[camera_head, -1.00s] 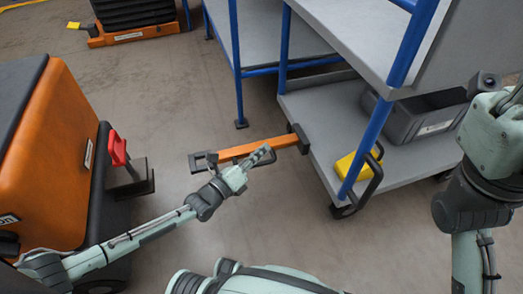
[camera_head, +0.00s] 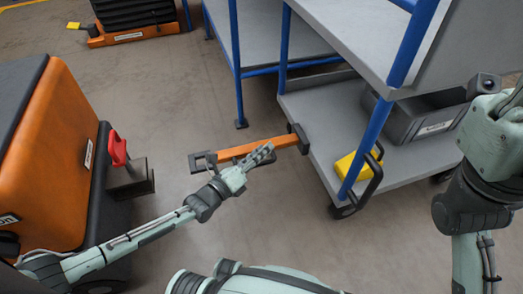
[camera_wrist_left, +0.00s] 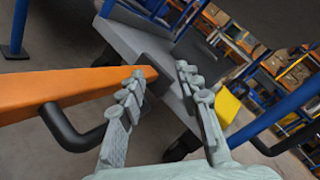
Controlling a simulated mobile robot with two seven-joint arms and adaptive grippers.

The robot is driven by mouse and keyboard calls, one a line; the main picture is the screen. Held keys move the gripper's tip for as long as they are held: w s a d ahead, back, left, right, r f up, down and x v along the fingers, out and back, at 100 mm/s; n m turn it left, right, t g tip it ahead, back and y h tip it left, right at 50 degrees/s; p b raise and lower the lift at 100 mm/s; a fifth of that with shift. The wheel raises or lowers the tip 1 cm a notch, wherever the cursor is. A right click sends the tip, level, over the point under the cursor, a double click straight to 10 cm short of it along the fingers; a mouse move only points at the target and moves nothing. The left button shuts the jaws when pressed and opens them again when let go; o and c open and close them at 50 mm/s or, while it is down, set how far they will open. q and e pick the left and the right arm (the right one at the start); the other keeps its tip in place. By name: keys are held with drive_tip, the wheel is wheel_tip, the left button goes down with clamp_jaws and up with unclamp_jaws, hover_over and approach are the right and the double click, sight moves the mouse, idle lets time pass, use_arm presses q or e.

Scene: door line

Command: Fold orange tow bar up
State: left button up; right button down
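The orange tow bar (camera_head: 262,145) sticks out level from the lower shelf end of the grey cart (camera_head: 330,125) toward the orange vehicle. I cannot tell whether a finger touches the bar. My right gripper is out of view; only the right arm shows.
An orange vehicle (camera_head: 50,150) with a red lever (camera_head: 118,148) and black hitch stands at the left. The cart's lower shelf carries a grey bin (camera_head: 415,120) and a yellow block (camera_head: 348,165), by a black handle. Bare floor lies between cart and vehicle.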

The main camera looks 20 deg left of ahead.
use_arm(q)
drive_tip(key=v, duration=1.1)
drive_tip(key=shift+s+a, duration=0.2)
drive_tip(key=shift+s, duration=0.15)
